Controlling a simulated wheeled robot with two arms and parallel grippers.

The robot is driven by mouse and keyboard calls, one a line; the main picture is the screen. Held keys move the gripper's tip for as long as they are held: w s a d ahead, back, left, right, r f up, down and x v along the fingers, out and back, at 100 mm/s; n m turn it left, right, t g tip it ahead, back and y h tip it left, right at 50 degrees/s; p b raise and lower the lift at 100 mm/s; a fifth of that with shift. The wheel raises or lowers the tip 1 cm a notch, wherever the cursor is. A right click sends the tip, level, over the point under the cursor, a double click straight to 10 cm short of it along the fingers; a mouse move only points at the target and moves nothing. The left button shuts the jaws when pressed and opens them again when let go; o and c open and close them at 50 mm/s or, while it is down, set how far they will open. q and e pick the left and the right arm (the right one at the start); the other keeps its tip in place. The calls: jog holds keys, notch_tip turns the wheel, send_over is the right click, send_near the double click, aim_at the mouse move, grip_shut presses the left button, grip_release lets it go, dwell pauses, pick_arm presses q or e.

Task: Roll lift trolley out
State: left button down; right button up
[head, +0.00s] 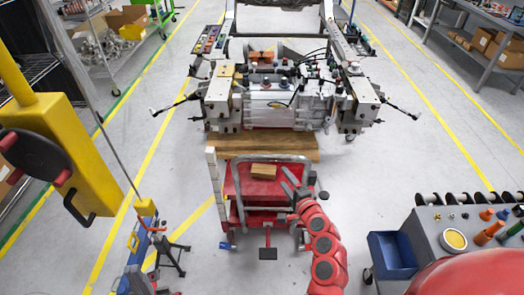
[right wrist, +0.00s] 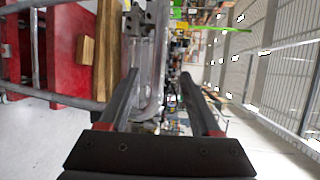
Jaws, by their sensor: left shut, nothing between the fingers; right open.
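The lift trolley (head: 235,187) is red with a grey tubular push handle (head: 262,158) and stands just in front of the chassis fixture. A wooden board (head: 225,146) lies at its far end under the silver drive unit (head: 275,108). A small wooden block (head: 263,172) rests on the red deck. My right gripper (head: 291,183) is open beside the right side of the handle; I cannot tell whether it touches. In the right wrist view the trolley (right wrist: 65,50) lies left of my open, empty right gripper (right wrist: 160,85). My left gripper is not visible.
A yellow hoist-like unit (head: 50,150) hangs at left, with a blue and yellow stand (head: 140,240) below. A cart with a blue bin (head: 392,255) and several tools stands at lower right. Shelving (head: 120,45) stands at back left. Floor right of the trolley is clear.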

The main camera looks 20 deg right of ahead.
jog(key=p, duration=0.2)
send_near(268, 156)
jog(key=w, duration=0.1)
jog(key=w+f, duration=0.1)
jog(key=w, duration=0.1)
jog(key=w+f, duration=0.1)
jog(key=shift+w+d, duration=0.1)
jog(key=shift+w, duration=0.1)
jog(key=b+x, duration=0.2)
jog(key=x, duration=0.5)
jog(key=shift+w+f, duration=0.25)
jog(key=shift+w, duration=0.5)
jog(key=shift+c, duration=0.2)
grip_shut()
